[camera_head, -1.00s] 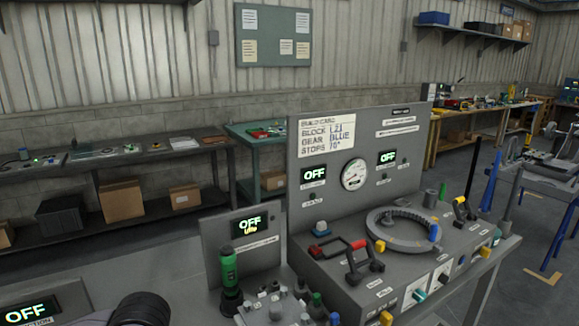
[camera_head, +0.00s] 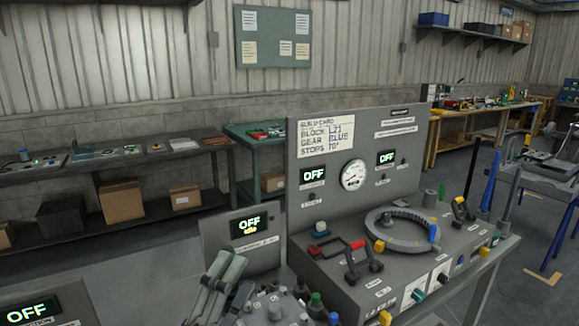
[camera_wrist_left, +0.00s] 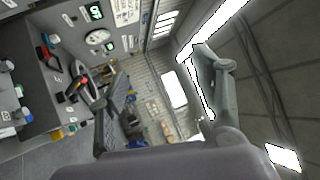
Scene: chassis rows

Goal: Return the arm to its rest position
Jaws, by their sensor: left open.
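My left gripper (camera_head: 226,277) shows at the lower middle of the head view, in front of the small grey panel (camera_head: 210,238) with an OFF display. Its grey fingers point up and are tilted. In the left wrist view the fingers of the left gripper (camera_wrist_left: 158,100) stand wide apart with nothing between them. My right gripper is not in view.
The grey test bench has an upright panel (camera_head: 300,215) with a gauge (camera_head: 354,174), a grey ring (camera_head: 385,232) and a red-and-black handle (camera_head: 362,258). Small green-capped parts (camera_head: 316,301) stand close right of my left gripper. A long shelf table (camera_head: 95,172) runs behind.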

